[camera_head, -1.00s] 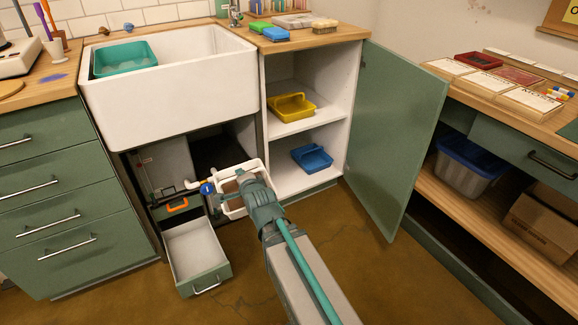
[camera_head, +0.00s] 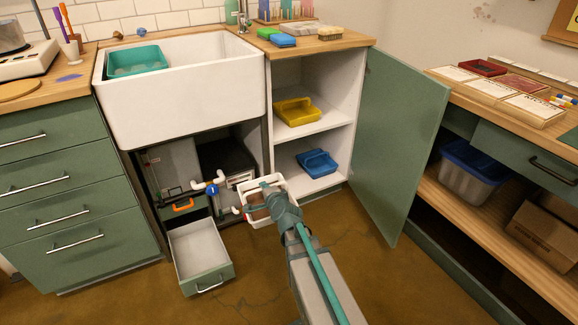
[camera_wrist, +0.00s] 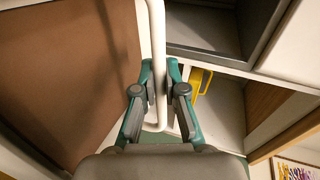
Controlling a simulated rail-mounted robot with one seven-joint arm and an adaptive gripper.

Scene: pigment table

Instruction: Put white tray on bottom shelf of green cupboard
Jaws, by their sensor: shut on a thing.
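My gripper (camera_head: 268,199) is shut on the rim of the white tray (camera_head: 286,186), in front of the opening under the sink, left of the cupboard's lower front. The tray has a brown inside and is partly hidden by my gripper. In the wrist view, the fingers (camera_wrist: 160,88) pinch the white rim (camera_wrist: 157,40). The green cupboard's door (camera_head: 398,140) stands wide open to the right. Its bottom shelf (camera_head: 287,176) holds a blue caddy (camera_head: 317,162) toward the right; its left part is bare.
A yellow caddy (camera_head: 297,111) sits on the upper shelf. Pipes (camera_head: 213,189) run under the sink, close left of the tray. A pulled-out drawer (camera_head: 200,256) stands on the floor at left. The floor (camera_head: 400,285) in front of the cupboard is clear.

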